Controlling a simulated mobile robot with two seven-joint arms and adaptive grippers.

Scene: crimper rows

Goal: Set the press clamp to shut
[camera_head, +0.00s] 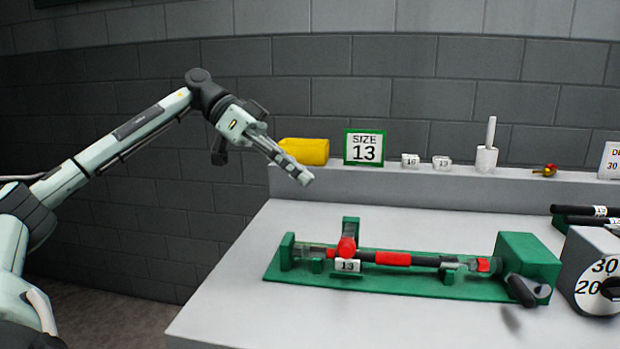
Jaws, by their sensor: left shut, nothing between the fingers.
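The green press fixture (400,283) lies lengthwise on the grey bench. A dark rod with red bands (393,258) rests along it. At its left part stand a green upright, a red round knob (347,249) and a small white tag reading 13 (347,265). A green block (530,258) with a dark handle (527,288) forms its right end. I cannot tell which part is the clamp or whether it is shut. My left gripper (304,178) is shut and empty, above and left of the fixture, apart from it. My right gripper is out of view.
A grey dial box (590,255) and dark rods (580,211) stand at right. The bench front is clear.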

